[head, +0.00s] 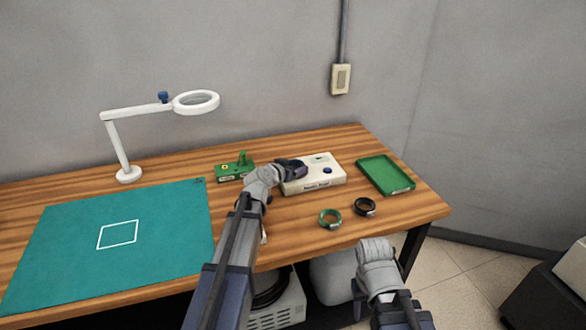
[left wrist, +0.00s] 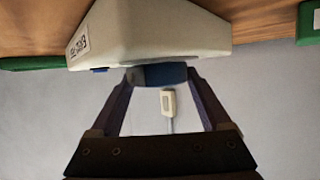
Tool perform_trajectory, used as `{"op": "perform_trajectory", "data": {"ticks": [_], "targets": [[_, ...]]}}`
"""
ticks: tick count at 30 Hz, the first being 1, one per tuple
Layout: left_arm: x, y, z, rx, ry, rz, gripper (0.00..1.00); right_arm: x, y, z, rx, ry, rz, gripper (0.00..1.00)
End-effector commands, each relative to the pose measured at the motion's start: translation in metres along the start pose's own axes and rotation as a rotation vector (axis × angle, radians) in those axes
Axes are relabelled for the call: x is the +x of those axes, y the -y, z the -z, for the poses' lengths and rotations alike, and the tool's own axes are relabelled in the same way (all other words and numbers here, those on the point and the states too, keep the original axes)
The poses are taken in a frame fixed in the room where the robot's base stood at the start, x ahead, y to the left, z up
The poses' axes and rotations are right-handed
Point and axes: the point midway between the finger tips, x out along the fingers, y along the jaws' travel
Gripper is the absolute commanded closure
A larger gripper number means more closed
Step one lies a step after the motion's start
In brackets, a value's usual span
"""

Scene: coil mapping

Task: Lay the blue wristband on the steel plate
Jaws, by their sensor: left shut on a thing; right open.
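My left gripper (head: 297,168) is at the left part of the top of the white box (head: 318,184), shut on a blue band. In the left wrist view this blue wristband (left wrist: 158,75) lies between the fingertips, right by the box (left wrist: 150,35). In the head view the gripper mostly hides the band. I cannot make out the steel plate for certain; the gripper covers that part of the box top. Whether the band touches the box I cannot tell. My right gripper (head: 358,298) is open, below and in front of the table edge, away from everything on the table.
A green band (head: 330,226) and a black band (head: 365,213) lie in front of the box. A green tray (head: 402,187) is to its right, a green block (head: 228,175) to its left. A magnifier lamp (head: 128,174) and teal mat (head: 165,245) are further left.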

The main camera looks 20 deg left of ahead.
Motion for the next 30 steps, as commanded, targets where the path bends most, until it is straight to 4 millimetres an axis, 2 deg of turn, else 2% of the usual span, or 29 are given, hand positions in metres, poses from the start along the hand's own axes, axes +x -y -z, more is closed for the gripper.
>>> {"op": "perform_trajectory", "data": {"ticks": [4,5,6,10,11,18,22,30], "targets": [[0.002,0.000,-0.006,0.000,0.000,0.000,0.71,0.006,0.001,0.000,0.000,0.000,0.000,0.50],[0.003,0.000,-0.007,0.000,0.000,0.000,0.79,0.007,0.001,0.000,0.000,0.000,0.000,0.50],[0.003,0.000,-0.007,0.000,0.001,0.000,0.17,0.007,0.001,0.000,0.000,0.000,0.000,0.50],[0.002,0.000,-0.006,0.000,0.001,0.000,0.02,0.006,0.001,0.000,0.000,0.000,0.000,0.50],[0.002,0.000,-0.006,0.000,0.000,0.000,0.00,0.006,0.001,0.000,0.000,0.000,0.000,0.50],[0.002,0.000,-0.005,0.000,0.000,0.000,0.00,0.005,0.001,0.000,0.000,0.000,0.000,0.50],[-0.002,0.000,0.004,0.000,0.000,0.000,0.00,-0.004,0.000,0.000,0.000,0.000,0.000,0.50],[-0.061,-0.001,0.003,-0.001,0.000,0.002,0.00,-0.026,-0.003,-0.002,0.000,0.000,0.000,0.50]]}}
